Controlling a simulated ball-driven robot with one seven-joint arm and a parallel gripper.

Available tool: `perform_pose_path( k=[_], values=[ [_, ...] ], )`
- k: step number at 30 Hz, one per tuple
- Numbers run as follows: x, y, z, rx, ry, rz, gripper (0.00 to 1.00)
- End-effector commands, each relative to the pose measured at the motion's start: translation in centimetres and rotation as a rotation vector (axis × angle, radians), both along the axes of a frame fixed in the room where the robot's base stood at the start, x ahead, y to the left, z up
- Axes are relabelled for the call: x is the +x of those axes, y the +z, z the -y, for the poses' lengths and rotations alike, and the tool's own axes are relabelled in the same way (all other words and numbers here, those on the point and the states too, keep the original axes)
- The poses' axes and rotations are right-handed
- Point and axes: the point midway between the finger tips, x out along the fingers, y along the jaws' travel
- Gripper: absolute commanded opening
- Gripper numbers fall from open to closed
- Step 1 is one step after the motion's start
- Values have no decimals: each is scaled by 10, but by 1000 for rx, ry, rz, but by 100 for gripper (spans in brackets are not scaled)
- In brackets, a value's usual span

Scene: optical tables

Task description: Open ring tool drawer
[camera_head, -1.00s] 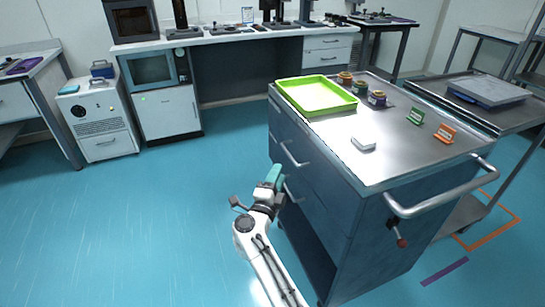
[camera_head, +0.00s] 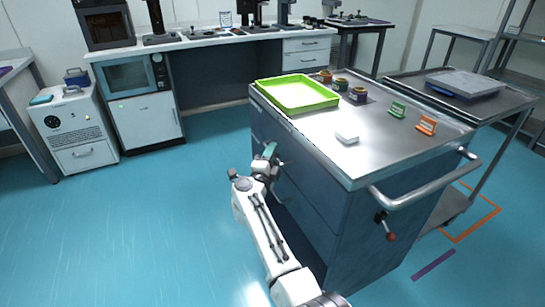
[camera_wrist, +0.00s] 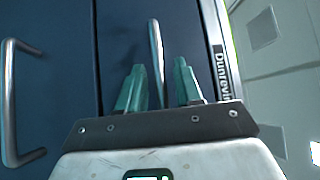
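The blue drawer cart (camera_head: 325,215) stands right of centre in the head view, its drawer fronts facing left. My gripper (camera_head: 268,152), with teal fingers, is at the upper part of those fronts. In the wrist view my gripper (camera_wrist: 160,85) is open, with a metal drawer handle (camera_wrist: 155,45) between its two fingers. A gap shows on both sides of the bar. A second handle (camera_wrist: 10,95) is at the left on the neighbouring drawer front. The drawers look shut. Which drawer holds the ring tools cannot be read.
A green tray (camera_head: 298,95), several small jars, a white box (camera_head: 347,138), and green (camera_head: 397,109) and orange (camera_head: 427,125) holders are on the cart top. A push bar (camera_head: 425,185) juts from the near end. Floor to the left is clear.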

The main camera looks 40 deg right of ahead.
Motion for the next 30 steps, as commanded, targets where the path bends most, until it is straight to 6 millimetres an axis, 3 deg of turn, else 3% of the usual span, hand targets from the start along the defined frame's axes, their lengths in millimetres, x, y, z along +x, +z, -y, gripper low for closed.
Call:
perform_pose_path(
  k=[8, 19, 30],
  values=[
    [1, 1, 1, 0, 1, 0, 35],
    [1, 0, 1, 0, 0, -1, 0],
    [1, 0, 1, 0, 0, -1, 0]
  ],
)
